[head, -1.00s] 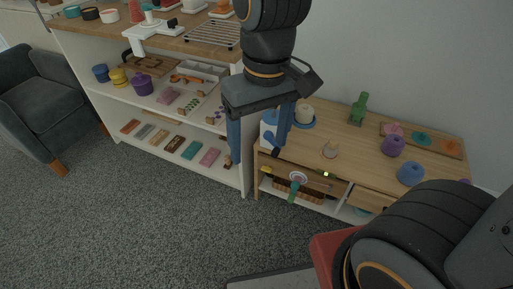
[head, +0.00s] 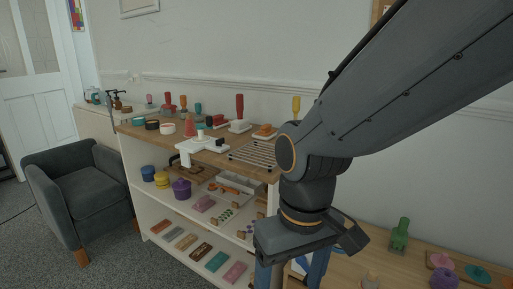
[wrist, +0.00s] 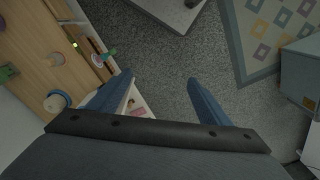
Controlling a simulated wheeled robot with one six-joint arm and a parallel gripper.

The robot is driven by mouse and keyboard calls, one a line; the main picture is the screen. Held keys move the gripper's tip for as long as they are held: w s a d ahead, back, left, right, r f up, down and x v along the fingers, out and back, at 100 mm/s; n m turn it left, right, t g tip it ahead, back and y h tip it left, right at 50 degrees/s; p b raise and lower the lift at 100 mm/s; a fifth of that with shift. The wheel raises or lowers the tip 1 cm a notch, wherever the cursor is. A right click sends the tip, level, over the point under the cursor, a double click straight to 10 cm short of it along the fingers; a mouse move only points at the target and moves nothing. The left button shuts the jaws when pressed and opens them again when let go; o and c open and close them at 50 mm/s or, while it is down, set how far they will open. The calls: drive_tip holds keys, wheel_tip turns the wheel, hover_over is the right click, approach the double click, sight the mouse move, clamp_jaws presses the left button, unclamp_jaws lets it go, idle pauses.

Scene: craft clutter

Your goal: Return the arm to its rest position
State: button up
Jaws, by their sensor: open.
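My gripper (head: 291,268) hangs from the arm, pointing down, in front of the right end of the shelf unit and the left end of the low wooden cabinet. Its blue fingers run partly out of the bottom of the head view. In the wrist view my gripper (wrist: 158,80) has its two blue fingers wide apart, with only grey carpet between them. It holds nothing. The upper arm crosses the right half of the head view.
A white shelf unit (head: 147,207) with craft items stands at centre left. A low wooden cabinet (wrist: 32,40) with a green bottle (head: 400,234) is close by. A dark armchair (head: 75,190) stands left. The wrist view shows open carpet (wrist: 165,85) and a patterned rug (wrist: 270,35).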

idle(0.5)
drive_tip(key=d+r+m+p, duration=0.4)
drive_tip(key=d+r+p, duration=0.9)
drive_tip(key=p, duration=1)
drive_tip(key=shift+s+d+r+m+h, duration=0.15)
drive_tip(key=shift+s+r+m+h, duration=0.2)
drive_tip(key=shift+r, duration=1.4)
